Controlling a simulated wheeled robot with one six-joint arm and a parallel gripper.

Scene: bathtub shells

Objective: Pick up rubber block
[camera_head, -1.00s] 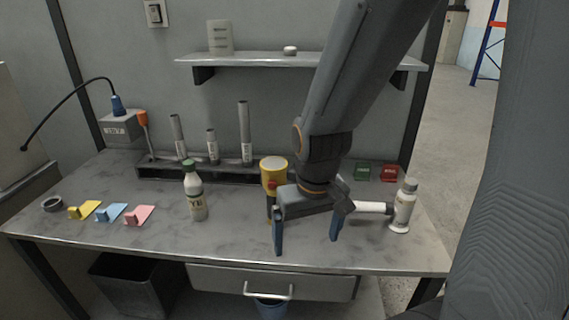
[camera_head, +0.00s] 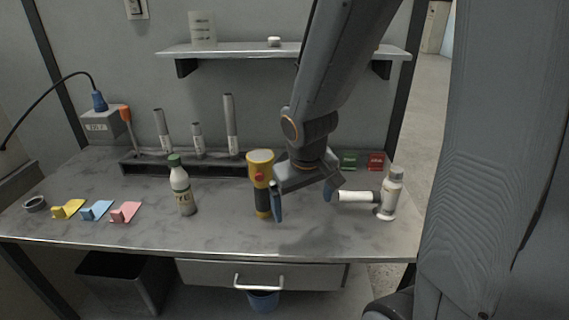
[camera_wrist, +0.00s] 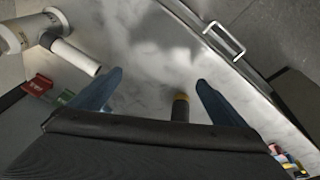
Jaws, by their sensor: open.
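No object is plainly marked as the rubber block. A small green block (camera_head: 349,162) and a small red block (camera_head: 376,162) lie at the back right of the table; the red one also shows at the left of the wrist view (camera_wrist: 38,85). My gripper (camera_head: 303,205) hangs above the table, open and empty, in front of and left of these blocks. Part of the back right table is hidden by my arm.
A yellow-and-black tool (camera_head: 262,172) stands close by my left finger. A white bottle with a side tube (camera_head: 391,195) stands at right. A green-capped bottle (camera_head: 181,188), a tube rack (camera_head: 180,168) and yellow, blue and pink pieces (camera_head: 96,210) are left. The front middle is clear.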

